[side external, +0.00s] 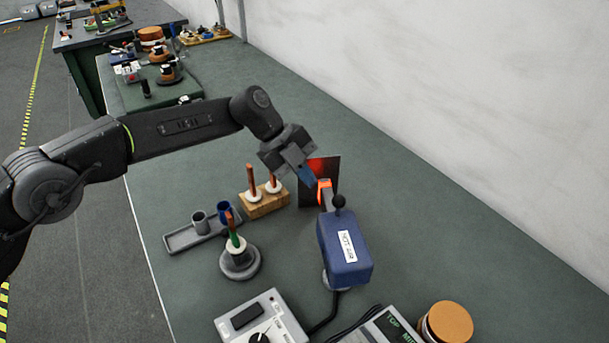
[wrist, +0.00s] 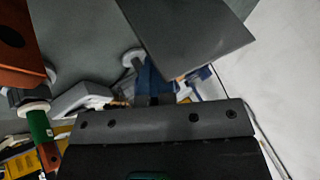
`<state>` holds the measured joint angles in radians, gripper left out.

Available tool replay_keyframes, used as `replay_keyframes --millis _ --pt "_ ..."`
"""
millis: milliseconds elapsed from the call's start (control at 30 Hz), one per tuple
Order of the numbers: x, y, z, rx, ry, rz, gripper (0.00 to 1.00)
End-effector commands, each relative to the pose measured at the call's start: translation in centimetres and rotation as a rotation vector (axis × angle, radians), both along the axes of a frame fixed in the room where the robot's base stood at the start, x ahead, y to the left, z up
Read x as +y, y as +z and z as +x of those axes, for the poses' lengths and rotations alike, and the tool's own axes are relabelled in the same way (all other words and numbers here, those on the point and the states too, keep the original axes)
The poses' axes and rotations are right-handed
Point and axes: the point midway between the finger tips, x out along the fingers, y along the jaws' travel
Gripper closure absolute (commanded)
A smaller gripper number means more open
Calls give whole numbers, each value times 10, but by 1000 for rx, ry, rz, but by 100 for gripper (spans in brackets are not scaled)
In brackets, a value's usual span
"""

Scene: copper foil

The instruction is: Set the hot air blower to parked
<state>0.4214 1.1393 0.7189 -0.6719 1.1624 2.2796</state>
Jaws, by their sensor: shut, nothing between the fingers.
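The hot air blower (side external: 343,245) is a blue box with a white label, standing on the bench right of centre in the side view. A black ball knob (side external: 339,201) sticks up at its far end. Its orange nozzle (side external: 325,192) points at an upright dark plate (side external: 318,168) with a red glowing patch. My gripper (side external: 308,176) is shut and empty, tilted down just beyond the nozzle and close to the plate. It is apart from the knob. In the wrist view a dark plate (wrist: 190,35) fills the top; I cannot make out the knob there.
Left of the plate stands a wooden block (side external: 264,205) with two upright rods. A grey tray (side external: 185,238) with cups and a round stand (side external: 240,262) holding a green-handled tool are further left. A control box (side external: 262,318) and an orange-topped jar (side external: 447,322) are in front. The bench right is clear.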

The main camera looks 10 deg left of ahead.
Motion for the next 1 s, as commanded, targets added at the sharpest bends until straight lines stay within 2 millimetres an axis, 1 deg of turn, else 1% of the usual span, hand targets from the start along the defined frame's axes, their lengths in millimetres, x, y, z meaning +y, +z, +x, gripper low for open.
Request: replay_keyframes --millis 33,167,333,467,667,700,800,1000 --pt "-5 0 1 -10 9 -10 100" --pt "-5 1 1 -9 9 -10 100" --pt "0 2 -2 -7 7 -10 100" --pt "11 2 -6 -4 6 -7 100" --pt "36 2 -15 0 4 -3 100" --pt "41 5 -15 -3 4 -4 100" --pt "56 26 -9 -6 3 -3 100" --pt "80 59 -2 -4 3 -3 100"
